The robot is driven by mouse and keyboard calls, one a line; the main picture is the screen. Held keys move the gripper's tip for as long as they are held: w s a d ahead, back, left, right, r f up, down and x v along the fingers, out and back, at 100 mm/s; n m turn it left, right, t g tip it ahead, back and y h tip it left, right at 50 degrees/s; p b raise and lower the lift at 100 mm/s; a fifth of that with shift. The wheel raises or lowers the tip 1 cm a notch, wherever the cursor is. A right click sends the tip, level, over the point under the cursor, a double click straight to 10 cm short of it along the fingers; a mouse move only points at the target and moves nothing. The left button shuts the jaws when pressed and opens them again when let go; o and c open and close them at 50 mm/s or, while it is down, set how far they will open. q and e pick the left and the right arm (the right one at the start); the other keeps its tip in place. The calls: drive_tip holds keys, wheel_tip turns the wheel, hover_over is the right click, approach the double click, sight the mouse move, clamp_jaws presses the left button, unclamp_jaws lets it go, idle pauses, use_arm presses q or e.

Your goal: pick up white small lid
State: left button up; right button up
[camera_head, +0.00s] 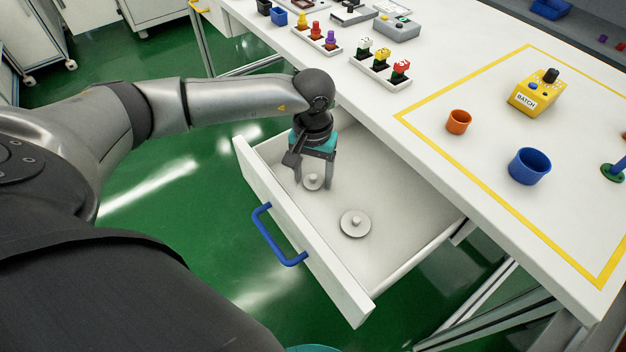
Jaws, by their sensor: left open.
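In the head view, the small white lid (312,182) lies on the floor of the open drawer, with a round knob on top. My left gripper (313,182) points down into the drawer, open, with its fingers on either side of this lid. I cannot tell whether the fingertips touch the lid. A larger white lid (354,224) with a knob lies apart from it, nearer the drawer's right end.
The white drawer (262,192) with a blue handle (272,240) is pulled out under the white table. On the table stand an orange cup (458,121), a blue cup (529,166), a yellow BATCH box (537,94) and racks of coloured pieces (381,66).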

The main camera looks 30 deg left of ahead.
use_arm(q)
drive_tip(key=shift+c, duration=0.4)
clamp_jaws()
drive_tip(key=shift+r, duration=0.15)
